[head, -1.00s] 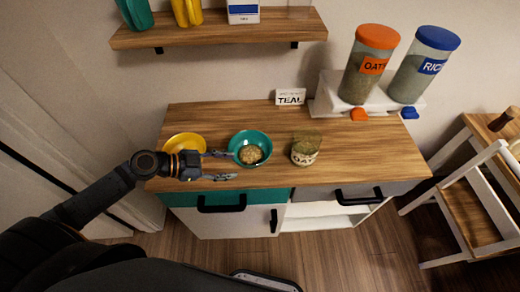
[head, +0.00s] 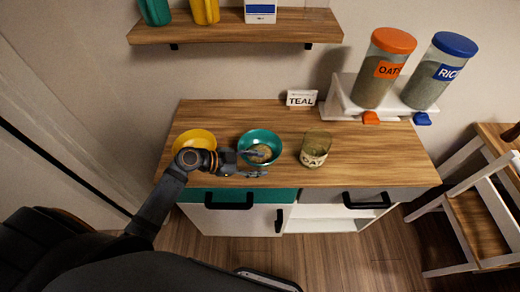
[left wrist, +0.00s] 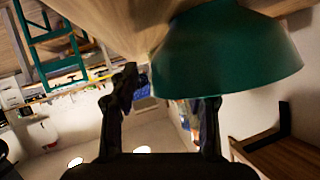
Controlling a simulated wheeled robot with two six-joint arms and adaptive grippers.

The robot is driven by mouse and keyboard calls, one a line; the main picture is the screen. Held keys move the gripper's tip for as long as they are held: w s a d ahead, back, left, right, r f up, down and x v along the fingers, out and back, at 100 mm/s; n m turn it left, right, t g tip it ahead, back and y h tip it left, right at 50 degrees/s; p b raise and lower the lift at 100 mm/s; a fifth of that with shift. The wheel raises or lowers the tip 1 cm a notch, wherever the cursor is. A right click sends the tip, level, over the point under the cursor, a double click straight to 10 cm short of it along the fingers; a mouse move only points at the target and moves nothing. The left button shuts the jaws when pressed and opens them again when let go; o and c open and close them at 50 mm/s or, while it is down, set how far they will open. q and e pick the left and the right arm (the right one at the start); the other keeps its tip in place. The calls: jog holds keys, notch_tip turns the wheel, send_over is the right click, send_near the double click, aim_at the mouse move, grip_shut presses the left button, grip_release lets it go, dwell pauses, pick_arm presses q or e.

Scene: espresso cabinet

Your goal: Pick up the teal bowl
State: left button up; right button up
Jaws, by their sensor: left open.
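The teal bowl (head: 247,140) stands upright on the wooden counter, with something tan and grainy in it. My left gripper (head: 257,164) is open at the bowl's near side. In the head view one finger reaches over the bowl's near rim and the other is just in front of it. In the left wrist view the bowl (left wrist: 230,55) appears upside down and large. There the left gripper (left wrist: 163,95) has one finger left of the bowl; the other finger's tip is hidden at the rim. I cannot tell whether they touch. My right gripper is not seen.
A yellow bowl (head: 192,137) stands left, partly behind my left wrist. A patterned jar (head: 315,150) stands close on the right. A shelf (head: 235,30) hangs above.

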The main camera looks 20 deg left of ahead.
pick_arm(q)
jog(key=shift+x, duration=1.05)
jog(key=shift+s, duration=0.1)
grip_shut()
jog(key=shift+r, duration=0.1)
